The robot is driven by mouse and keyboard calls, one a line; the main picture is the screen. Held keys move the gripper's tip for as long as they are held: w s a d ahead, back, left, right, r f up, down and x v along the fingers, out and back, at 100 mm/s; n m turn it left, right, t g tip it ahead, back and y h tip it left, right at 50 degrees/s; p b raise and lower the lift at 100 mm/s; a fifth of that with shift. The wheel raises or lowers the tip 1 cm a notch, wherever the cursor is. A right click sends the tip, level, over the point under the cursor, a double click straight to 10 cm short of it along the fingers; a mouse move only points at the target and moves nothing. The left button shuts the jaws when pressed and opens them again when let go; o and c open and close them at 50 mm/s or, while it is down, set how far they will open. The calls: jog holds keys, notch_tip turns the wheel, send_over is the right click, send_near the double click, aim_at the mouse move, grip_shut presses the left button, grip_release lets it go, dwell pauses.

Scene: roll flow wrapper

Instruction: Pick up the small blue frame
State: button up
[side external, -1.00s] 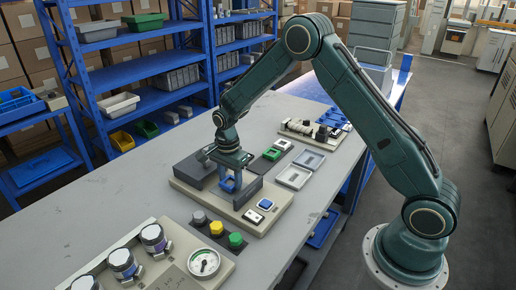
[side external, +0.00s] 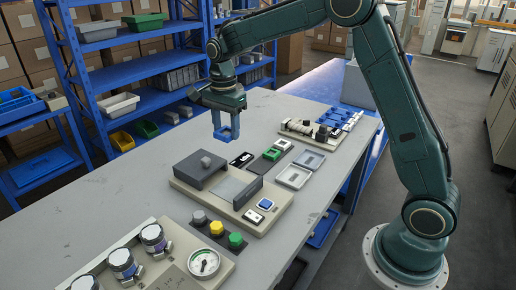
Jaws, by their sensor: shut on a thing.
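The small blue frame (side external: 226,134) is a blue open rectangle. It hangs from my gripper (side external: 223,112), which is shut on its upper part and points down. The frame is in the air above the far part of the bench, clear of the surface. The beige machine base (side external: 240,214) stands below and nearer the camera, with a dark grey block (side external: 201,170) and a bare light plate (side external: 230,188) on it. The exact contact of the fingertips on the frame is too small to see.
A blue square switch (side external: 265,204) and a white rocker switch sit on the base's right. Grey trays (side external: 294,177) and a green-and-white part (side external: 272,154) lie to the right. Grey, yellow and green buttons (side external: 217,228) and a gauge (side external: 204,263) are in front.

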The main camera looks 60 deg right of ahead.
jog(key=shift+r, duration=0.75)
jog(key=s+d+f+m, duration=0.1)
jog(key=s+d+m, duration=0.3)
jog(key=d, duration=0.6)
jog(key=m, duration=0.5)
send_over(294, 178)
jog(key=shift+d+f, duration=0.1)
jog(key=shift+f, duration=0.7)
jog(key=shift+w, duration=0.1)
notch_tip(294, 178, down, 16)
jog(key=shift+r, duration=0.15)
jog(key=shift+f, duration=2.15)
